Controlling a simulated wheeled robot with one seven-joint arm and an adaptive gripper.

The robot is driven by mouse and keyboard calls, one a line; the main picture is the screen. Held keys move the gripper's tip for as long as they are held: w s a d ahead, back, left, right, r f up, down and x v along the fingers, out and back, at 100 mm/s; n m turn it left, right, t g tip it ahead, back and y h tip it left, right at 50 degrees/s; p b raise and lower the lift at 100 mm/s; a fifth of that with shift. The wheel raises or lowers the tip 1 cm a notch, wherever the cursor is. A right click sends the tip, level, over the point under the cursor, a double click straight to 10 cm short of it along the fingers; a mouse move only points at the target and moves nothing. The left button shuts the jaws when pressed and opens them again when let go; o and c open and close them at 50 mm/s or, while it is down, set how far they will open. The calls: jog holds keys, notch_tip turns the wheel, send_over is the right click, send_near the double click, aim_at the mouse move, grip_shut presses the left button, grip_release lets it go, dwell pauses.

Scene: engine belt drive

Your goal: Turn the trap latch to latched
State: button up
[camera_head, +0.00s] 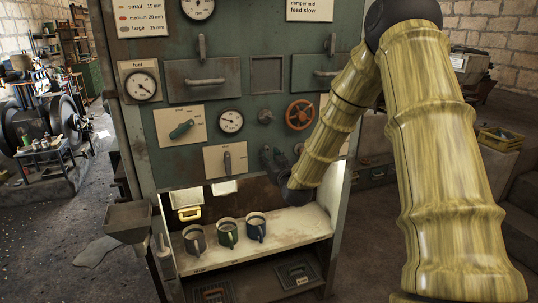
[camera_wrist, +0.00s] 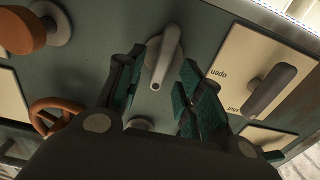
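A grey lever (camera_wrist: 167,50) on a round base stands on the green panel in the wrist view, between and just beyond my fingertips. It looks like the trap latch, but I can read no label on it. My gripper (camera_wrist: 162,66) is open, with one teal-padded finger on each side of the lever; I cannot tell whether either touches it. In the head view my gripper (camera_head: 268,161) is at the lower part of the panel, right of a plate with an upright lever (camera_head: 227,161), and it hides the latch.
A red handwheel (camera_head: 299,115) and a small knob (camera_head: 266,117) are above my gripper. The open/shut plate (camera_wrist: 238,62) with its lever is close beside my right finger in the wrist view. Several mugs (camera_head: 227,233) stand on the shelf (camera_head: 205,262) below.

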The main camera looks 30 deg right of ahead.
jog(key=shift+x, duration=0.8)
grip_shut()
jog(key=shift+w+a+f+n+b, duration=0.1)
jog(key=shift+a+f+n+b, duration=0.15)
jog(key=shift+n+b, duration=2.2)
jog(key=shift+a+f+n+b, duration=0.2)
jog(key=shift+n+b, duration=1.2)
jog(key=shift+n, duration=2.1)
jog(key=shift+w+a+f+n+b, duration=0.15)
jog(key=shift+f+n+b, duration=0.1)
jog(key=shift+n+b, duration=2.2)
jog(key=shift+s+n+p, duration=0.15)
jog(key=shift+n+p, duration=0.3)
jog(key=shift+n, duration=0.25)
